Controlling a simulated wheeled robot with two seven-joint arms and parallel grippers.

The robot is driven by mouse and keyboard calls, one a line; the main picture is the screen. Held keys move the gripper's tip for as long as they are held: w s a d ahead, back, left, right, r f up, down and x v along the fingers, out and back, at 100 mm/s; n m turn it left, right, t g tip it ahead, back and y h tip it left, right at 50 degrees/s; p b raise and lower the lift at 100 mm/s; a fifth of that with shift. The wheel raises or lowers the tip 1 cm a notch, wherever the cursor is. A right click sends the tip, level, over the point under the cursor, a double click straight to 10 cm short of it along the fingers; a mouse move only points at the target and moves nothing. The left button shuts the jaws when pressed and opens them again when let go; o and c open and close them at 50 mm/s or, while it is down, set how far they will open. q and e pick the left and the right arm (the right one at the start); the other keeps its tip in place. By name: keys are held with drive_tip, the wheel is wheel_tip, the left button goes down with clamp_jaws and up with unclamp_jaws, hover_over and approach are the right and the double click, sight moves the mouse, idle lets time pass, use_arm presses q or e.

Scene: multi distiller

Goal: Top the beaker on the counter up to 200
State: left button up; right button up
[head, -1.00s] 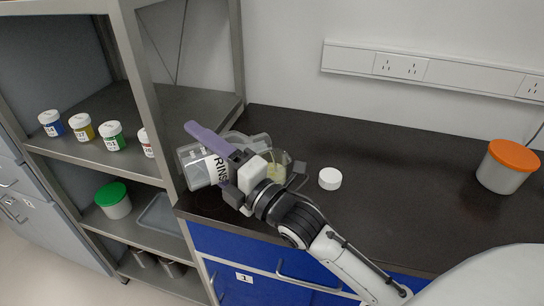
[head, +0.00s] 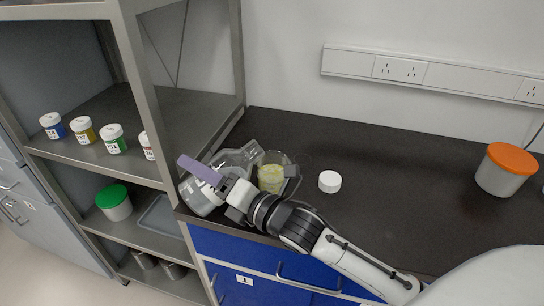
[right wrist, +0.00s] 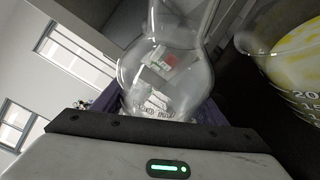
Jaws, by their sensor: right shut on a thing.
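The beaker (head: 271,177) stands on the dark counter near its left end and holds yellowish liquid. In the right wrist view the beaker (right wrist: 288,62) is cut off at the right edge, with white graduation marks; its exact level is unclear. My right gripper (head: 212,178), with purple fingers, is shut on a clear flask (head: 198,199) to the left of the beaker. The flask is tilted, its neck leaning right towards the beaker. It fills the middle of the right wrist view (right wrist: 160,75). I see no stream between them. My left gripper is not in view.
A white lid (head: 330,181) lies right of the beaker. An orange-lidded tub (head: 503,174) stands at the far right. A metal shelf post (head: 160,100) rises left of the counter, with several small jars on the shelf. The counter's middle is clear.

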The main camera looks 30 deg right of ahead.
drive_tip(key=shift+d+f+n+g+h+p, duration=0.1)
drive_tip(key=shift+d+n+g+h+p, duration=0.25)
drive_tip(key=shift+n+p, duration=0.65)
drive_tip(key=r+p, duration=0.2)
drive_tip(key=shift+d+p, duration=0.2)
drive_tip(key=shift+p, duration=0.15)
drive_tip(key=shift+r, duration=0.25)
drive_tip(key=shift+d+r+n, duration=0.2)
drive_tip(key=shift+r+n, duration=0.2)
drive_tip(key=shift+r, duration=0.15)
drive_tip(key=shift+d+r, duration=0.15)
drive_tip(key=shift+r, duration=0.1)
drive_tip(key=shift+d+n+g+h, duration=0.2)
drive_tip(key=shift+n+g+h, duration=0.15)
drive_tip(key=shift+n, duration=0.25)
drive_tip(key=shift+f+n+g+h, duration=0.4)
drive_tip(key=shift+f+n, duration=0.5)
drive_tip(key=shift+f, duration=0.05)
drive_tip(key=shift+n+h, duration=0.3)
drive_tip(key=shift+n, duration=0.1)
wheel_tip(320, 180, down, 2)
drive_tip(key=shift+d+n+h, duration=0.1)
drive_tip(key=shift+n+h, duration=0.3)
drive_tip(key=shift+n, duration=0.2)
drive_tip(key=shift+d+r+n+g+h, duration=0.25)
drive_tip(key=shift+n+g+h, duration=0.3)
drive_tip(key=shift+n, duration=0.25)
